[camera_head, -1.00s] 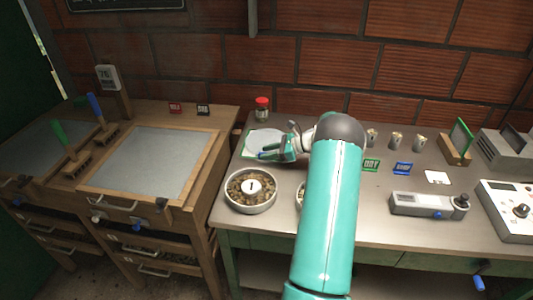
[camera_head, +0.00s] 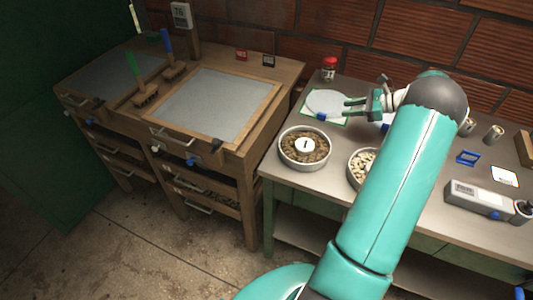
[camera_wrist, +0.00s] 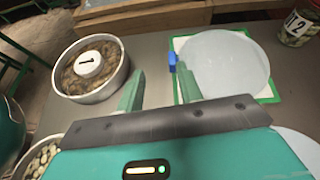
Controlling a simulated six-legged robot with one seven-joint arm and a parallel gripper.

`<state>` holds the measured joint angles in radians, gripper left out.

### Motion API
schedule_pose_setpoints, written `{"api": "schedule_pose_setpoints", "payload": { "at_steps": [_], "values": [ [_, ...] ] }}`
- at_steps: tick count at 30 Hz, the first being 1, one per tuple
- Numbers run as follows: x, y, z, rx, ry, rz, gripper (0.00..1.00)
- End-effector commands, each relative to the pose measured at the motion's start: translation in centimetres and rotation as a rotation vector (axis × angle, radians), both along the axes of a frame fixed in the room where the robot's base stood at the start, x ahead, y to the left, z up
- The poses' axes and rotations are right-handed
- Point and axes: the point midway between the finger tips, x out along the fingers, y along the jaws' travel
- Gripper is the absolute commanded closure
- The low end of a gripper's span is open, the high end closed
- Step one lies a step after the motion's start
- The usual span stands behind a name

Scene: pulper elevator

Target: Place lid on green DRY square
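A pale round lid (camera_head: 326,102) with a blue tab (camera_head: 321,116) lies flat on the green-bordered square (camera_head: 345,123) on the metal table. In the wrist view the lid (camera_wrist: 225,65) covers most of the square, and the green border (camera_wrist: 269,97) shows around it. The blue tab (camera_wrist: 172,62) points left, over the square's left edge. My gripper (camera_head: 347,108) is open and empty, at the lid's right side in the head view. In the wrist view its fingers (camera_wrist: 160,75) are spread, with the tab just beyond the right fingertip. Any writing on the square is hidden.
A bowl of brown beans with a "1" disc (camera_head: 305,145) stands left of my arm, and a bowl of pale beans (camera_head: 361,166) is partly behind it. A red-capped jar (camera_head: 329,69) stands behind the lid. Another pale disc (camera_wrist: 299,149) shows at the wrist view's lower right.

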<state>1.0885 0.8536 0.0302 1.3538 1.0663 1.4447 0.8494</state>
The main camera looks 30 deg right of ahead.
Motion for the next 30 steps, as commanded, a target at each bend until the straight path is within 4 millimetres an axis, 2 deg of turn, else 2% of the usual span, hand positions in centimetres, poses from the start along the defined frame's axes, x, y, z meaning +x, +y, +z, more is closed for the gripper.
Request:
{"api": "schedule_pose_setpoints", "payload": {
  "at_steps": [1,6,10,13,17,21,24,30],
  "values": [
    [1.1,2.2,1.7,-0.053,0.000,0.054,0.64],
    [2.9,10.4,6.4,-0.272,0.004,0.267,0.64],
    [2.9,16.8,9.4,-0.446,-0.012,0.438,0.64],
    [2.2,21.4,11.5,-0.579,-0.035,0.570,0.64],
    [0.4,27.0,13.7,-0.750,-0.078,0.741,0.64],
    [-2.4,32.4,15.6,-0.937,-0.141,0.926,0.64],
    [-4.7,35.6,16.6,-1.068,-0.197,1.056,0.64],
    [-9.9,40.8,17.7,-1.333,-0.331,1.308,0.64]
  ]
}}
